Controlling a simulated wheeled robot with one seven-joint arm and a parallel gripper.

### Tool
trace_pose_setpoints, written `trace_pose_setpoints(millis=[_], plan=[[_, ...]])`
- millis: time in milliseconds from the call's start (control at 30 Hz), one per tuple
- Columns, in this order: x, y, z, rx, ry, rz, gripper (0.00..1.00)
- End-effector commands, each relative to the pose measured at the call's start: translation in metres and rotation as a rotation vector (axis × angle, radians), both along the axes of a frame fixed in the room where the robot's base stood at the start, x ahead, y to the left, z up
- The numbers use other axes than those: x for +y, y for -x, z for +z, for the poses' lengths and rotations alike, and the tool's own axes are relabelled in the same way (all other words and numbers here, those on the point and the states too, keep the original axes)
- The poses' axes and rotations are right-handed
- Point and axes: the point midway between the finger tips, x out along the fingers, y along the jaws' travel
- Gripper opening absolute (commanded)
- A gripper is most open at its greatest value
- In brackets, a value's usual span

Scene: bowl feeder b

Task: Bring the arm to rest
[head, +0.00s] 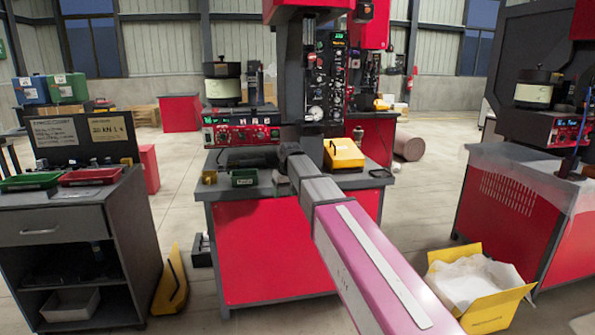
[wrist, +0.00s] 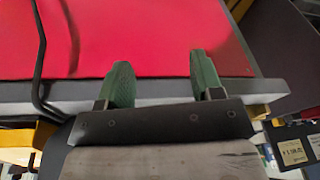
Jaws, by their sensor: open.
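My gripper (wrist: 162,84) shows in the wrist view with its two green fingers spread apart and nothing between them. Past the fingertips are the grey edge of a bench (wrist: 262,92) and a red panel (wrist: 140,35). In the head view my arm reaches forward from the lower right toward the red machine bench (head: 270,248) in the middle. The gripper itself is hidden behind the end of the arm there.
A yellow case (head: 343,153) and a small dark green bin (head: 243,178) sit on the middle bench. A grey cabinet (head: 55,228) with green and red trays stands left. An open yellow box (head: 490,312) lies on the floor at right.

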Motion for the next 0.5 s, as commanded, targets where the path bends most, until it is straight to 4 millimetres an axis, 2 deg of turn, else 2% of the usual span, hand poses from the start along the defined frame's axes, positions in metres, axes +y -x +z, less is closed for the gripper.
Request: trace_pose_setpoints(millis=[33, 200, 367, 500], plan=[[-0.022, 0.017, -0.025, 0.015, 0.007, -0.031, 0.60], [-0.078, 0.054, -0.091, 0.051, 0.027, -0.131, 0.60], [-0.126, 0.097, -0.146, 0.085, 0.044, -0.222, 0.60], [-0.165, 0.140, -0.188, 0.114, 0.061, -0.300, 0.60]])
